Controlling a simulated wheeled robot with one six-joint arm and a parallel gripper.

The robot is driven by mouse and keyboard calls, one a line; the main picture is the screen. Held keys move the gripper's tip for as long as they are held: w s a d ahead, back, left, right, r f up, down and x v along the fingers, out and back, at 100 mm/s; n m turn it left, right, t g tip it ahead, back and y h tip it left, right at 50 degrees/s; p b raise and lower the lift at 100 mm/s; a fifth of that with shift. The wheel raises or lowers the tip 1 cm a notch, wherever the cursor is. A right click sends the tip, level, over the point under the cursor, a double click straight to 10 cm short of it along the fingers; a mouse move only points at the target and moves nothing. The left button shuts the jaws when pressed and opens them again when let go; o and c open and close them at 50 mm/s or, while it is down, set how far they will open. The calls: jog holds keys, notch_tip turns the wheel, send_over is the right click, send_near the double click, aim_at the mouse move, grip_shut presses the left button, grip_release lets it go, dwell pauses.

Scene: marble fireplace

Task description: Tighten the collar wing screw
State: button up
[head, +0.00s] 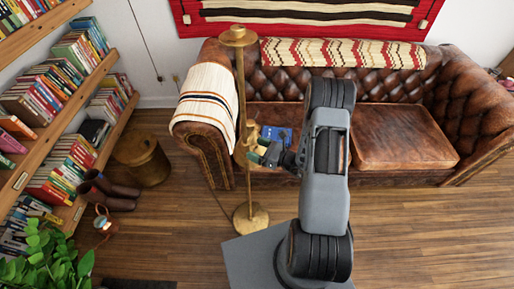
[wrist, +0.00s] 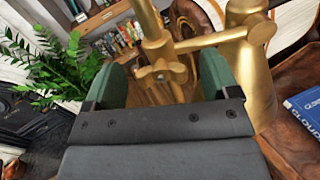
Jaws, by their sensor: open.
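A brass floor stand (head: 241,90) rises in front of the sofa's left arm. In the wrist view its pole (wrist: 147,18) carries a collar (wrist: 158,48) with a brass wing screw (wrist: 161,72) facing me. A brass side arm (wrist: 213,39) runs right from the collar to a conical brass shade (wrist: 257,88). My gripper (wrist: 164,68) is open, with one green finger on each side of the wing screw and a visible gap to each. In the head view my gripper (head: 260,154) is beside the pole; the screw is too small to make out there.
A blue book (head: 275,134) lies on the leather sofa (head: 405,135), close right of my gripper. A striped throw (head: 207,95) covers the sofa's left arm. Bookshelves (head: 62,105), a round stool (head: 143,158) and a plant (head: 45,250) stand left. The right floor is clear.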

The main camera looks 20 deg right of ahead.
dwell(0.3)
jog(key=c, duration=0.9)
jog(key=shift+w+m, duration=0.1)
jog(key=shift+m, duration=0.2)
jog(key=m, duration=0.3)
jog(key=shift+p, duration=0.3)
jog(key=m, duration=0.2)
jog(key=m+p, duration=0.1)
jog(key=m, duration=0.1)
jog(key=shift+w+d+f, duration=0.1)
jog(key=shift+w+d, duration=0.05)
jog(key=m, duration=0.5)
jog(key=shift+w+f+p, duration=0.1)
jog(key=shift+f+p, duration=0.05)
jog(key=shift+p, duration=0.25)
jog(key=shift+f+m+p, duration=0.2)
jog(key=shift+m+p, duration=0.1)
jog(key=shift+m, duration=1.5)
